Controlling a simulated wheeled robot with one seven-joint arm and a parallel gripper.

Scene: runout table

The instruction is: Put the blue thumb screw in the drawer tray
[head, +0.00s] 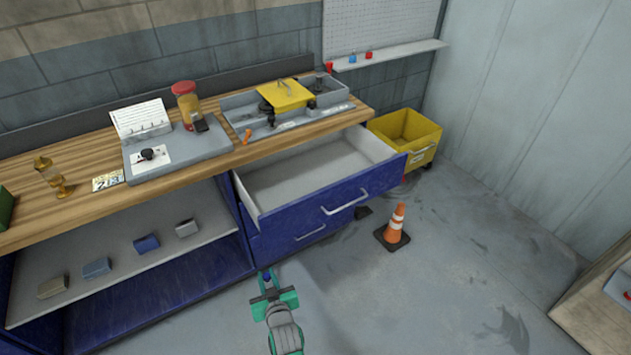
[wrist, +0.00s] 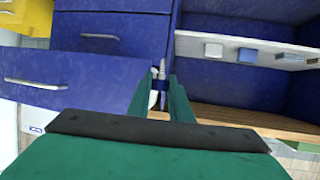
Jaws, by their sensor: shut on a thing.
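My gripper (head: 271,284), with green fingers, is low in front of the blue cabinet in the head view. It is shut on a small blue thing, which looks like the blue thumb screw (head: 267,276), at its fingertips. In the wrist view my gripper (wrist: 160,88) has a small blue and pale grey piece between its fingertips; its details are too small to tell. The drawer tray (head: 310,175) is the pale inside of the pulled-out blue drawer and looks empty. My gripper is outside it, in front and to the left of the drawer handle.
An orange cone (head: 396,226) stands on the floor right of the drawer, and a yellow bin (head: 425,135) stands behind it. The wooden bench top (head: 80,205) holds a grey tray, a red-lidded jar and other items. Several small blocks lie on the open shelf (head: 100,250).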

